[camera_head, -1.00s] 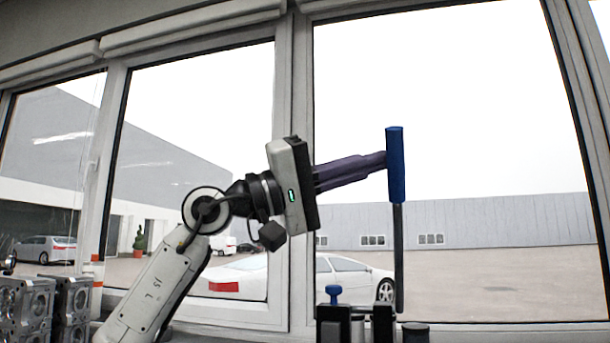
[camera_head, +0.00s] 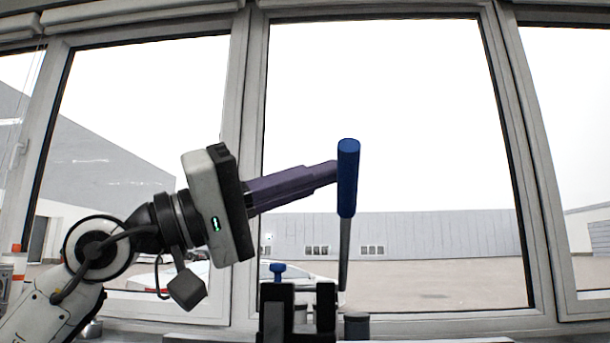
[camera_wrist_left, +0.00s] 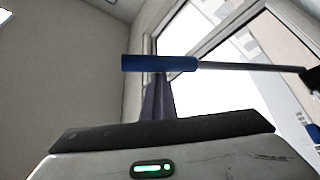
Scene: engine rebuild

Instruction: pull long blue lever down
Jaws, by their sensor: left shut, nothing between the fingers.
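The long lever stands nearly upright in the head view, with a blue handle (camera_head: 347,178) on top of a grey rod (camera_head: 343,255). The rod runs down toward a black fixture (camera_head: 297,310). My left gripper (camera_head: 335,172) has its purple fingers shut with nothing between them. The fingertips reach the left side of the blue handle; whether they touch it I cannot tell. In the left wrist view the blue handle (camera_wrist_left: 160,63) lies across the tips of the purple fingers (camera_wrist_left: 157,98). My right gripper is in neither view.
A short blue knob (camera_head: 277,268) stands on the fixture, left of the lever. A dark round cap (camera_head: 356,325) is just right of the rod's base. Windows with frames stand behind. The space right of the lever is clear.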

